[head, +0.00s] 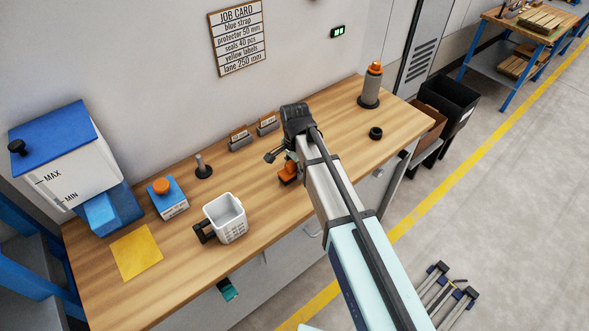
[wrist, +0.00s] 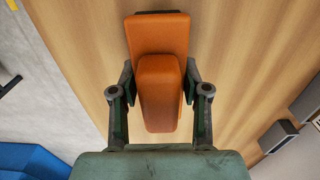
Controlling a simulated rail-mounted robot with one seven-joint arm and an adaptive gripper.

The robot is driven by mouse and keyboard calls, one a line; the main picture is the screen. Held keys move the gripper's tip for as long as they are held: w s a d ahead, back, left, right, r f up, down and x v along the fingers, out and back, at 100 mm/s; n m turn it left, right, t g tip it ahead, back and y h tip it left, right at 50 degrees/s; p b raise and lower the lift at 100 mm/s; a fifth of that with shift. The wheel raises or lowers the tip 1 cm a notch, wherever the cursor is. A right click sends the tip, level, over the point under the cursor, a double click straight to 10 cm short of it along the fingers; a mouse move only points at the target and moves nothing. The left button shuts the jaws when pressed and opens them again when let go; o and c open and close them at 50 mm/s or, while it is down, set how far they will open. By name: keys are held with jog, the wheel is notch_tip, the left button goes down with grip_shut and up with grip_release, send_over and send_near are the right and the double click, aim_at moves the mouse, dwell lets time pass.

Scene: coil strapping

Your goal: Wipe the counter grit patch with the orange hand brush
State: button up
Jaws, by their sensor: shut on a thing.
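The orange hand brush (head: 287,174) is at the middle of the wooden counter (head: 325,120), beside my arm in the head view. In the wrist view, the orange brush (wrist: 160,36) lies lengthwise between the two fingers of my gripper (wrist: 160,84). The fingers are shut on its raised orange handle, one on each side. A dark strip shows at the brush's far end; its bristles are hidden underneath. I cannot tell whether the brush touches the counter. I cannot make out a grit patch in either view; my arm covers part of the counter.
A white basket (head: 228,222), a yellow sheet (head: 137,251) and a blue box with an orange knob (head: 168,199) are on the left. Small label holders (head: 240,140) line the back.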

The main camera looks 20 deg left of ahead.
jog(key=shift+w+d+r+p, duration=0.1)
jog(key=shift+r+p, duration=0.1)
jog(key=shift+r, duration=0.45)
jog(key=shift+w+d+r+p, duration=0.1)
jog(key=shift+r+p, duration=0.1)
jog(key=shift+r, duration=0.4)
jog(key=shift+r+p, duration=1.25)
jog(key=shift+r, duration=0.9)
jog(key=shift+f, duration=0.1)
